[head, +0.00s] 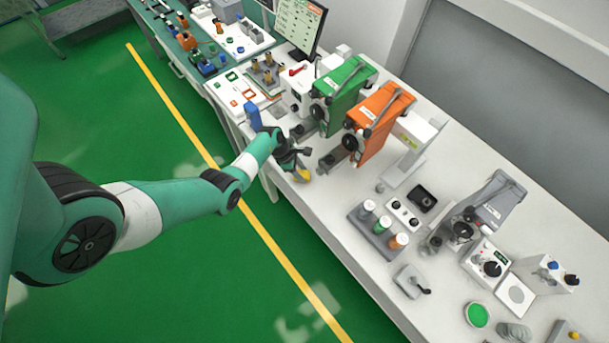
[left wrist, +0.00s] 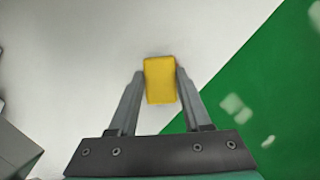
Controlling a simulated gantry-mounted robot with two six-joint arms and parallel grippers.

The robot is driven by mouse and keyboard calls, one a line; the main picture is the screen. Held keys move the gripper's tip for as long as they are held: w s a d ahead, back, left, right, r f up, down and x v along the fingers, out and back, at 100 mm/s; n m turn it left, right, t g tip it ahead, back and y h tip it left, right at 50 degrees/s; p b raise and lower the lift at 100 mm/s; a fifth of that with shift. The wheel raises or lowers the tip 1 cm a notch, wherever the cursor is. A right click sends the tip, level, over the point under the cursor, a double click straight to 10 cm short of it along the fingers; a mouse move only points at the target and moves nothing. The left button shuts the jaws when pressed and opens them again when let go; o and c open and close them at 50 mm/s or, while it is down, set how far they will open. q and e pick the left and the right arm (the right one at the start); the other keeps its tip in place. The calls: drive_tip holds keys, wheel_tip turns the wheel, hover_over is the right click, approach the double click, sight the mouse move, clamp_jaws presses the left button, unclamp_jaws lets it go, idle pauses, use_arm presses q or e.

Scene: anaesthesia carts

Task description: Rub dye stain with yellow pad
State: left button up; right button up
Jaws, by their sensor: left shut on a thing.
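My left gripper (head: 299,168) is at the front edge of the white bench (head: 335,228), just in front of the green and orange devices. It is shut on the yellow pad (head: 304,175). In the left wrist view the pad (left wrist: 160,80) is a small yellow block between the two fingertips, over the white bench top. I cannot tell whether the pad touches the surface. No dye stain can be made out in either view; the pad or gripper may hide it. My right gripper is not in view.
A green device (head: 342,95) and an orange device (head: 378,122) stand close behind the gripper. A rack with several capped bottles (head: 380,232) stands to the right. The green floor (left wrist: 275,100) lies beyond the bench edge. Bare bench lies between gripper and rack.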

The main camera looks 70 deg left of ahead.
use_arm(q)
drive_tip(key=shift+s+a+f+b, duration=0.15)
drive_tip(key=shift+a+f+b, duration=0.05)
drive_tip(key=shift+a+b, duration=0.2)
drive_tip(key=shift+s+a+f+b, duration=0.3)
drive_tip(key=shift+a+f+b, duration=0.05)
drive_tip(key=shift+b, duration=0.15)
clamp_jaws()
drive_tip(key=shift+r, duration=0.15)
drive_tip(key=shift+w+d+r+p, duration=0.1)
drive_tip(key=shift+d+r+p, duration=0.15)
drive_tip(key=shift+p, duration=0.5)
drive_tip(key=shift+w+d+r+p, duration=0.15)
drive_tip(key=shift+w+r+p, duration=0.1)
drive_tip(key=shift+p, duration=0.35)
drive_tip(key=shift+w+d, duration=0.15)
drive_tip(key=shift+d, duration=0.05)
drive_tip(key=d, duration=0.1)
drive_tip(key=w+d+p, duration=0.1)
drive_tip(key=d, duration=0.1)
drive_tip(key=shift+d+f, duration=0.1)
drive_tip(key=shift+w+d+f, duration=0.1)
drive_tip(key=shift+d, duration=0.15)
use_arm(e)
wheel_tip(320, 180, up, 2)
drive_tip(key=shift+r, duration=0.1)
